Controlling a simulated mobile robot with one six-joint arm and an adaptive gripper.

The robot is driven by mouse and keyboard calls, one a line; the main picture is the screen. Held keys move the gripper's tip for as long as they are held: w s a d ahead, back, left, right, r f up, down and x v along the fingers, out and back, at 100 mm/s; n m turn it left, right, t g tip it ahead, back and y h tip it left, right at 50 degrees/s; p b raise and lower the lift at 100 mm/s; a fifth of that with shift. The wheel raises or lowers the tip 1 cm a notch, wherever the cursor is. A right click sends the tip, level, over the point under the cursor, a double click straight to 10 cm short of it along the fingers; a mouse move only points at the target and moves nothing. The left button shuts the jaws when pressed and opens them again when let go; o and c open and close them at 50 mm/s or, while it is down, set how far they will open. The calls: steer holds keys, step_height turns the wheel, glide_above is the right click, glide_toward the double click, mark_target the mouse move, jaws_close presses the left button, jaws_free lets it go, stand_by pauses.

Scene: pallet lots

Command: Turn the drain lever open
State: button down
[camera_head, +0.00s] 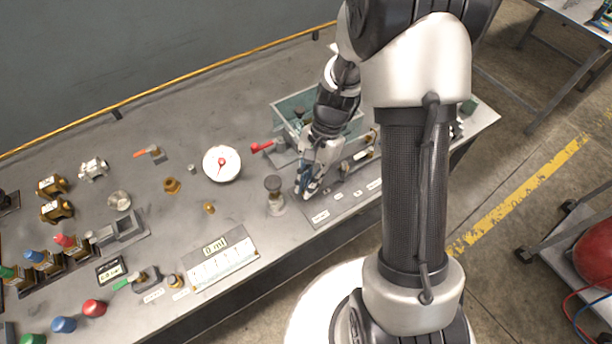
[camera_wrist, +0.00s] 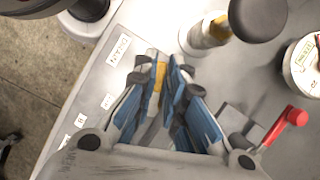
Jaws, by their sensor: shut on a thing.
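The drain lever (camera_wrist: 159,73) shows as a yellow piece between my fingertips in the wrist view, beside a white label reading DRAIN (camera_wrist: 118,48). My gripper (camera_wrist: 165,68) has blue finger pads and is shut on the lever. In the head view my gripper (camera_head: 304,194) reaches down to a grey plate (camera_head: 345,206) with several white labels near the bench's front edge. The fingers hide most of the lever there, and its angle cannot be told.
A dark-knobbed post (camera_head: 274,190) stands just left of my gripper. A red-handled lever (camera_head: 262,147) and a clear bin (camera_head: 290,105) are behind it. A round white gauge (camera_head: 221,163) lies to the left. Valves and coloured knobs crowd the bench's left end.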

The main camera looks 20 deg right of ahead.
steer(key=n, duration=0.1)
steer(key=n+p, duration=0.1)
steer(key=s+n+g+h+p, duration=0.1)
steer(key=shift+d+r+n, duration=0.1)
steer(key=shift+d+n, duration=0.3)
steer(key=n, duration=0.1)
steer(key=d+n+h+p, duration=0.1)
steer(key=n, duration=0.1)
steer(key=shift+s+n+g, duration=0.15)
steer(key=shift+n+g, duration=0.15)
steer(key=n+h+p, duration=0.1)
steer(key=d+n, duration=0.1)
steer(key=n, duration=0.1)
steer(key=shift+s+h+p, duration=0.1)
steer(key=shift+h+p, duration=0.25)
steer(key=shift+h, duration=0.05)
steer(key=shift+d+n+h+p, duration=0.2)
steer(key=shift+d+n+h, duration=0.1)
steer(key=shift+n, duration=0.5)
steer(key=shift+d+n+h+p, duration=0.2)
steer(key=shift+n+h, duration=0.1)
steer(key=shift+n, duration=0.5)
steer(key=c, duration=1.7)
jaws_free()
steer(key=shift+o, duration=0.2)
